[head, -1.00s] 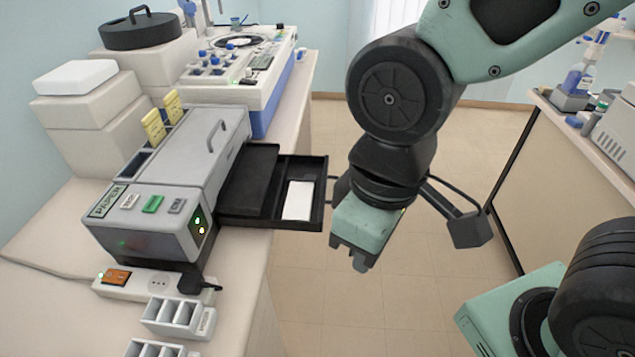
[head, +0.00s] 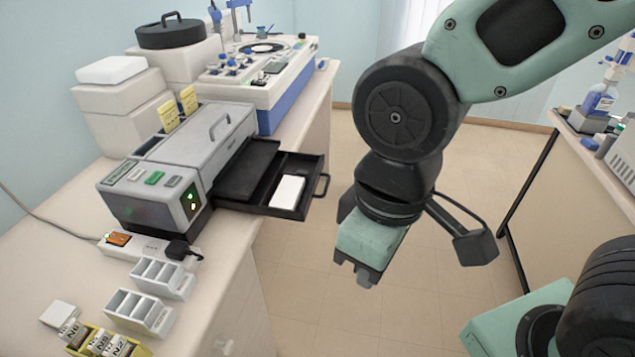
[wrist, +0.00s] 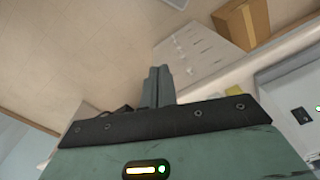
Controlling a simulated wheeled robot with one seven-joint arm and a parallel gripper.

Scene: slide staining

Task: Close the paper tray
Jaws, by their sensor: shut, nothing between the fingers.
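The paper tray (head: 262,204) is a black drawer pulled out of the right side of the grey printer-like machine (head: 160,205). A white paper stack (head: 288,192) lies in it, and its handle (head: 321,186) faces right over the floor. My gripper (head: 364,278) hangs in the air to the right of the tray and lower in the picture, apart from it, pointing down. In the wrist view my gripper's fingers (wrist: 158,86) are together with nothing between them. The tray does not clearly show in the wrist view.
A blue-and-white analyser (head: 290,92) stands behind. Open floor lies between this counter and the right-hand bench (head: 575,190).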

